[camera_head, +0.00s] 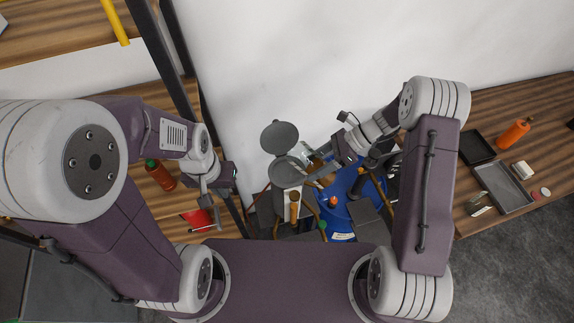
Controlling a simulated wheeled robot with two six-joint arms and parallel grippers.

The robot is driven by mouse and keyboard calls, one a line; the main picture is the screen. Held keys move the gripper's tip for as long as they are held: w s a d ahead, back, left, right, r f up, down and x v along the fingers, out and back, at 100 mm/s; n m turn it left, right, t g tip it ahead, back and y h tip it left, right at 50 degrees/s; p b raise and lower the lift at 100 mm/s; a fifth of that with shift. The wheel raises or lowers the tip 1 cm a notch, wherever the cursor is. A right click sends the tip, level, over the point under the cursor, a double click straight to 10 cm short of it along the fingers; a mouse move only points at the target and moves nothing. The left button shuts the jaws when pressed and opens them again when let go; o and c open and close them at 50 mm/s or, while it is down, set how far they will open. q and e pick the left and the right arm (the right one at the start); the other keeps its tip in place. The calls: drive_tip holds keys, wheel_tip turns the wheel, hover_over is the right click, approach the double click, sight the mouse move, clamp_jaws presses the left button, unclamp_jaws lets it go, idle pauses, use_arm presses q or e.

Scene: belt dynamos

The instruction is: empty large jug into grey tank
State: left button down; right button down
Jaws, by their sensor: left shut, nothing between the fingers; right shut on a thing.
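A grey round lid (279,137) stands raised beside a grey round top (285,174) in the middle of the head view; they look like the grey tank with its lid open. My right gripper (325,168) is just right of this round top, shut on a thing. The held thing, likely the large jug (308,153), shows only as a small pale and brownish shape partly hidden by the gripper; its tilt and contents cannot be told. My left gripper (216,213) is shut and empty, low on the left in front of the shelf.
A blue drum (345,233) with tools and small objects around it stands right of the tank. A wooden shelf with a red-orange bottle (160,175) is at left. The right table holds an orange bottle (513,133) and a metal tray (503,188).

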drive_tip(key=shift+r, duration=0.1)
drive_tip(key=shift+h+p, duration=0.3)
drive_tip(key=shift+p, duration=0.35)
idle(0.9)
drive_tip(key=shift+p, duration=0.4)
drive_tip(key=shift+d+f+h, duration=0.1)
drive_tip(key=shift+f+h, duration=0.2)
drive_tip(key=shift+h, duration=0.1)
drive_tip(key=shift+r+p, duration=0.1)
drive_tip(key=shift+p, duration=0.25)
drive_tip(key=shift+m+g+h+p, duration=0.3)
drive_tip(key=shift+p, duration=0.2)
idle(1.0)
